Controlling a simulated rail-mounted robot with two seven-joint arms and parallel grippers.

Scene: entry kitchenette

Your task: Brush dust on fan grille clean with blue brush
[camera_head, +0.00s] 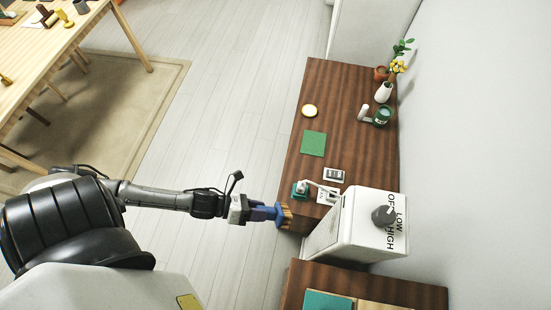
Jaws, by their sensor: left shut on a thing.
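My left gripper (241,209) is shut on the blue brush (262,212). The brush has a blue body and tan bristles that point right. It is beside the front edge of the dark wooden counter, to the left of the white fan unit (324,235). The fan unit has a grey knob and the words OFF, LOW and HIGH on its top. Its grille and any dust on it are not clearly visible from this angle. A gap shows between the bristles and the fan unit. My right gripper is not in view.
A wooden table (35,45) stands upper left.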

